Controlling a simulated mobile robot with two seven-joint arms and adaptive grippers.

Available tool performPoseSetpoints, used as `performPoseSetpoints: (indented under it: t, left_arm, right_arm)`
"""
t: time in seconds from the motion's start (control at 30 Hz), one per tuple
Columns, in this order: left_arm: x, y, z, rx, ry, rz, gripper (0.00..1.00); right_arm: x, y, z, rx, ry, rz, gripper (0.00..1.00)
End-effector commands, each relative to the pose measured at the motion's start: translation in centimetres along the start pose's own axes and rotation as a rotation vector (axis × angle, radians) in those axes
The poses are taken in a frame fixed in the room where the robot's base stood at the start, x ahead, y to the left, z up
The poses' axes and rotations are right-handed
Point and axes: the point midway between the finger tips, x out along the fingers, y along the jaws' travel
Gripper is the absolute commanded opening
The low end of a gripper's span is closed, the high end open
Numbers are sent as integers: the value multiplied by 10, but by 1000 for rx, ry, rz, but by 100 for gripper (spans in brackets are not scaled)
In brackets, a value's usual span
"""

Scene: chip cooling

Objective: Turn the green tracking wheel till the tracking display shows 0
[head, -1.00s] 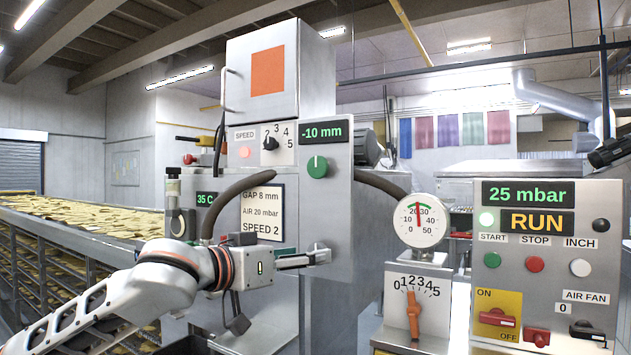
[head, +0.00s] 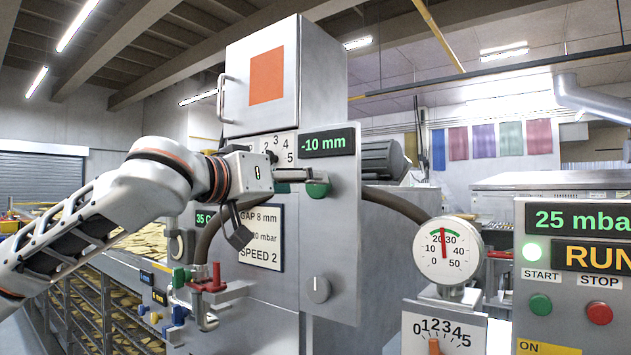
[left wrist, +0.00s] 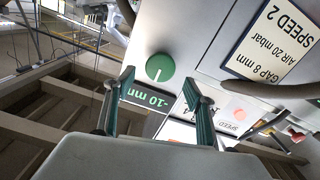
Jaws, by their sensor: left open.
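The green tracking wheel (head: 318,189) is on the grey machine front, just below the tracking display (head: 327,143), which reads -10 mm. My left gripper (head: 318,174) is in front of the wheel and hides its upper part. The display (left wrist: 148,100) appears upside down between the fingers. I see no contact with the wheel. My right gripper is not in view.
A speed dial (head: 272,157) sits left of the display, partly behind my arm. A grey knob (head: 319,290) is lower on the panel. A round gauge (head: 441,250) stands to the right, and a control box (head: 575,280) shows 25 mbar and RUN.

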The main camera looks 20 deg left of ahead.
Motion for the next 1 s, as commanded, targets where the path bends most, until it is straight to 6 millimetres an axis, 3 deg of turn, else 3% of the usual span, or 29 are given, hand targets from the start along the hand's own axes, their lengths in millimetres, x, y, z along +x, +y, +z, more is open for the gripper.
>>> performPoseSetpoints:
  t: [0.1,0.3,0.67,0.83,1.0]
  left_arm:
    - [20,0,-1,-2,-2,0,55]
    - [42,0,-1,-2,-1,1,55]
    - [47,0,0,1,0,1,55]
    - [47,0,0,0,1,1,16]
    - [47,0,0,2,1,0,16]
  right_arm:
    - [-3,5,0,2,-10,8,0]
    - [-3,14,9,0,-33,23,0]
    - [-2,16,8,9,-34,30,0]
    - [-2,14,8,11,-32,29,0]
    - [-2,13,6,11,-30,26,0]
